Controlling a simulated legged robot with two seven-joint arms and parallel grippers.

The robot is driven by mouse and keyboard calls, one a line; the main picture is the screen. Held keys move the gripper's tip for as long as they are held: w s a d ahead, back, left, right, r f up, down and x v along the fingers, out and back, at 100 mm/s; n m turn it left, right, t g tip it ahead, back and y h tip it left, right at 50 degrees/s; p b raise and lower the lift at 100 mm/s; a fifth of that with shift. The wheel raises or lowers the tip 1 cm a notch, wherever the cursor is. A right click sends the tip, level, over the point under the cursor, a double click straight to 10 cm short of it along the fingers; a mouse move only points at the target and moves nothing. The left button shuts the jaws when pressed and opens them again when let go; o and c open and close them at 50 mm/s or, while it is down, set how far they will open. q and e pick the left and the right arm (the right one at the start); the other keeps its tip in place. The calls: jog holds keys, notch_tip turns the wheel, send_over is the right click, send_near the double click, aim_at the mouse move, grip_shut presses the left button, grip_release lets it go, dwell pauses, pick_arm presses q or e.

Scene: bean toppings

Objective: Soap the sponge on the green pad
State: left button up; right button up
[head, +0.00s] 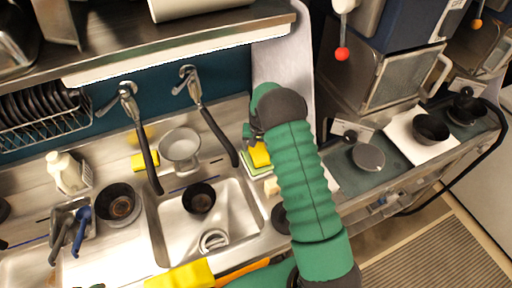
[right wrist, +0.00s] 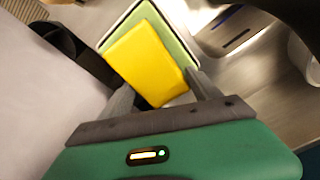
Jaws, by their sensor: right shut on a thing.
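My right gripper (right wrist: 160,95) is shut on a yellow sponge (right wrist: 146,58), seen between its two fingers in the right wrist view. In the head view the sponge (head: 260,155) shows beside my green arm, at the right side of the sink. The green pad (right wrist: 181,38), with a pale rim, lies directly under or behind the sponge, which covers much of it. I cannot tell whether sponge and pad touch. In the head view only a strip of the pad (head: 253,169) shows. My left gripper is not in view.
The sink (head: 235,220) holds a dark bowl (head: 199,197). Two faucets (head: 192,85) reach over it. A metal strainer (head: 180,147) and another yellow sponge (head: 145,162) are behind it. A soap bottle (head: 64,170) and a dark bowl (head: 117,203) stand left. A shelf (head: 200,40) overhangs the back.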

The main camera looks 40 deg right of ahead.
aim_at(256, 148)
jog(key=shift+f, duration=0.15)
jog(key=shift+a+f, duration=0.1)
jog(key=shift+a, duration=0.25)
pick_arm(q)
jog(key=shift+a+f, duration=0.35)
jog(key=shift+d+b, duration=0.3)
jog(key=shift+b, duration=0.05)
pick_arm(e)
jog(key=shift+d+f, duration=0.25)
jog(key=shift+f, duration=0.05)
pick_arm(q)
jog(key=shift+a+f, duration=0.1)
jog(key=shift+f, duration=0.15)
pick_arm(e)
jog(key=shift+a+f, duration=0.15)
jog(key=shift+f, duration=0.1)
